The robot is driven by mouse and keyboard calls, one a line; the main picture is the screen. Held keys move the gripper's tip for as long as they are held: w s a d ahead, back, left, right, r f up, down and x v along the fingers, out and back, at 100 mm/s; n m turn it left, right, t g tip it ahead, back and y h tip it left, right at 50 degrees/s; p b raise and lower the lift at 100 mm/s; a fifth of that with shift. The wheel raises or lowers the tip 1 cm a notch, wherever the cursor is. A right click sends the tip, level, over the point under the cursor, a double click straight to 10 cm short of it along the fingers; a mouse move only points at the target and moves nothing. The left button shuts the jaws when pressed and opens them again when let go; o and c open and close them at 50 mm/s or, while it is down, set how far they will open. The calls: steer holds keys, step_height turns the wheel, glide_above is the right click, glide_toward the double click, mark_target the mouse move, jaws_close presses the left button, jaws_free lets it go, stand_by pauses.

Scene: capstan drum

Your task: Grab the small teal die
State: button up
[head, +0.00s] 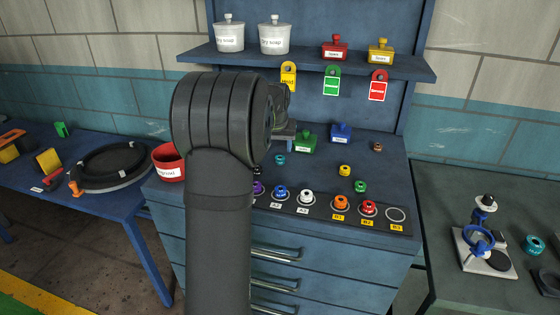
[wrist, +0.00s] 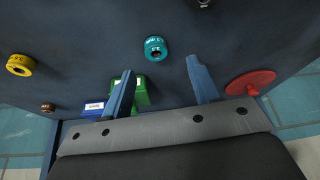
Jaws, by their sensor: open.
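The small teal die (head: 280,159) is a ring-shaped piece with a centre hole, lying on the dark blue bench top. In the wrist view the teal die (wrist: 156,48) lies just beyond my fingertips, roughly centred between them. My gripper (wrist: 160,66) is open and empty, with its two blue fingers spread apart and no visible contact with the die. In the head view my arm hides most of my gripper.
A green box (head: 305,142) and a blue box (head: 341,132) stand behind the die. Yellow (head: 345,170) and green (head: 361,186) dies lie to the right. A labelled strip of dies (head: 322,207) runs along the front. A red pot (head: 168,162) stands left.

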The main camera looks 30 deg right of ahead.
mark_target(280, 158)
steer(key=shift+d+x, duration=0.15)
steer(key=shift+x, duration=1.3)
steer(key=shift+d+x, duration=0.1)
steer(key=shift+x, duration=1.35)
steer(key=shift+s, duration=0.2)
steer(key=c, duration=1.2)
steer(key=shift+o, duration=0.2)
steer(key=shift+r, duration=0.1)
